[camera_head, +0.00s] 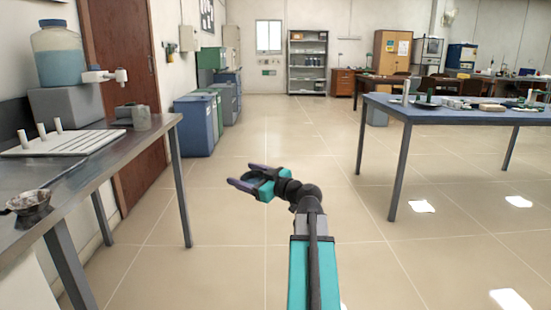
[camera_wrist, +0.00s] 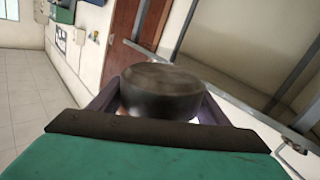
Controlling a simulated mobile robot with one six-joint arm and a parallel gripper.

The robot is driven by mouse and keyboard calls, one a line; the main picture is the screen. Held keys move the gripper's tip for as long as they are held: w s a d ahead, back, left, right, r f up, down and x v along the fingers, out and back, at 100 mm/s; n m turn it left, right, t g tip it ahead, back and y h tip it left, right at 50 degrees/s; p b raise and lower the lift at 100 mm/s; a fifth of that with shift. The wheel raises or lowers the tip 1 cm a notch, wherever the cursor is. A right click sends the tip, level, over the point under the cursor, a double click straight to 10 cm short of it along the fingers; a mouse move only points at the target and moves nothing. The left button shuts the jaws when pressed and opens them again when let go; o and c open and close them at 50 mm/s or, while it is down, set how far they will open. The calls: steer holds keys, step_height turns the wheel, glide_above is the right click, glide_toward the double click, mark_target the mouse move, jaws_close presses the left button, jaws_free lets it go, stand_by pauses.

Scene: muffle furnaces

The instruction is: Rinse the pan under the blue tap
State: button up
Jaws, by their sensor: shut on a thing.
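My gripper (camera_head: 241,174) is over open floor to the right of the left bench. In the wrist view its fingers close around a dark, round, shallow pan (camera_wrist: 160,92). The pan is hard to make out in the head view. A tank (camera_head: 60,62) of blue liquid stands on a grey block at the back of the left bench. A whitish tap (camera_head: 105,76) sticks out from the tank to the right, above the bench. I see no tap that is plainly blue in colour. My gripper is apart from the tap.
A blue-topped table (camera_head: 430,110) is at right. The floor between is clear.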

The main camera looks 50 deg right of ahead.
steer(key=w+a+f+n+g+y, duration=0.1)
steer(key=w+a+f+n+y, duration=0.15)
steer(key=a, duration=0.45)
steer(key=w+a+f+n+g+y, duration=0.1)
steer(key=a+f+y, duration=0.25)
steer(key=a, duration=0.35)
steer(key=w+a+f+n+y, duration=0.2)
steer(key=a+f, duration=0.2)
steer(key=a, duration=0.3)
steer(key=s+a+f+n+g+y, duration=0.1)
steer(key=a+f+n+g+y, duration=0.1)
steer(key=a, duration=0.8)
steer(key=s+a+f+n+g+y, duration=0.1)
steer(key=a+f+n+g+y, duration=0.1)
steer(key=a, duration=0.9)
step_height(320, 180, down, 2)
steer(key=shift+s+f+g+y, duration=0.25)
steer(key=shift+s+g+y, duration=0.1)
steer(key=shift+g+y, duration=0.35)
steer(key=shift+n, duration=0.25)
steer(key=shift+s, duration=0.1)
